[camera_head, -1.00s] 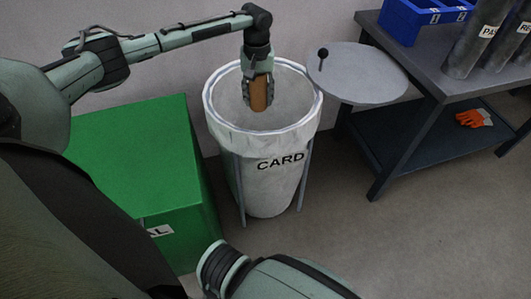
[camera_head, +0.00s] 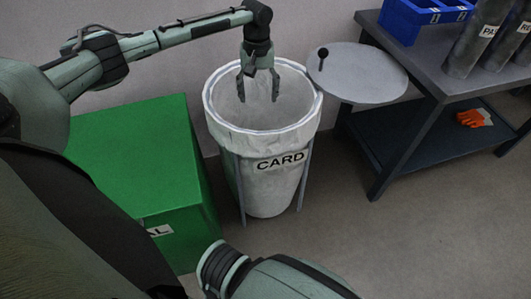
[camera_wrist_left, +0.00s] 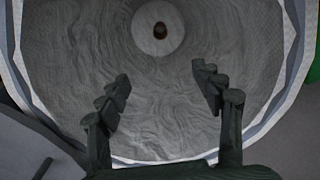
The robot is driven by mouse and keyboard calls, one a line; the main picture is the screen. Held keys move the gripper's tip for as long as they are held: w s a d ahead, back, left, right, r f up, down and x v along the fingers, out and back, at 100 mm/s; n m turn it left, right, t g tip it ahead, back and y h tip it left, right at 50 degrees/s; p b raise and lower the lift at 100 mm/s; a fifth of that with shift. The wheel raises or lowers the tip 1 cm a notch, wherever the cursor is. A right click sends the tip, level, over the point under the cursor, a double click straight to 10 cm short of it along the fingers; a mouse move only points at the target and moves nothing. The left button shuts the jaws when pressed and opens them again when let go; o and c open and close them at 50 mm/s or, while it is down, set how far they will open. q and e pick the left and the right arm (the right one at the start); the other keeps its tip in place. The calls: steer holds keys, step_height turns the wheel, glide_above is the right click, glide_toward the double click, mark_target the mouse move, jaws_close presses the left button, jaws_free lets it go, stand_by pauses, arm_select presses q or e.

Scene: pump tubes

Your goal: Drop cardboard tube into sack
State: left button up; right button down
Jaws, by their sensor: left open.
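The white sack (camera_head: 265,178) labelled CARD stands upright and open in a stand, in the middle of the head view. Its pale inner wall (camera_wrist_left: 60,75) fills most of the left wrist view. My left gripper (camera_head: 258,101) points down over the sack's mouth, open and empty, and its spread fingers show in the left wrist view (camera_wrist_left: 163,85). My right gripper is not in view.
A green box (camera_head: 135,160) stands left of the sack. A round grey lid (camera_head: 370,75) with a black knob sits to its right. Beyond is a dark bench (camera_head: 455,80) with a blue bin (camera_head: 400,22), grey tubes (camera_head: 475,45) and orange gloves (camera_head: 474,118) on the lower shelf.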

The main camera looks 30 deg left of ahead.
arm_select(q)
step_height(320, 180, up, 11)
stand_by(0.3)
stand_by(0.4)
